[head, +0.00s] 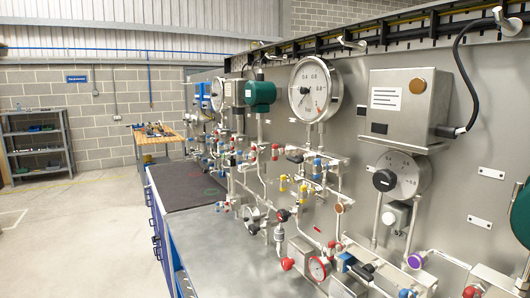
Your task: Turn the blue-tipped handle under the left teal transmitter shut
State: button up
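The left teal transmitter (260,95) is mounted high on the grey gauge panel, left of a large round white dial. A thin steel pipe runs down from it to a cluster of small valves. Blue tips (239,156) show among these valves, with red tips close by. They are too small to tell which one belongs to this transmitter's handle, or how that handle is turned. A second teal transmitter (520,215) is cut off at the right edge. My gripper is not in view.
The large dial (315,89), a steel box (403,101) with a black cable, and dense pipework stick out from the panel. A steel bench top (205,250) and black mat (187,182) lie below. Open floor (80,240) is at left, with shelves (37,143) and a wooden table (155,139) behind.

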aim_at(241, 157)
jog(key=i+j, duration=0.45)
jog(key=i, duration=0.2)
jog(key=i+j+z, duration=0.1)
jog(key=i+j, duration=0.35)
jog(key=i, duration=0.2)
jog(key=i+j, duration=0.5)
jog(key=i, duration=0.15)
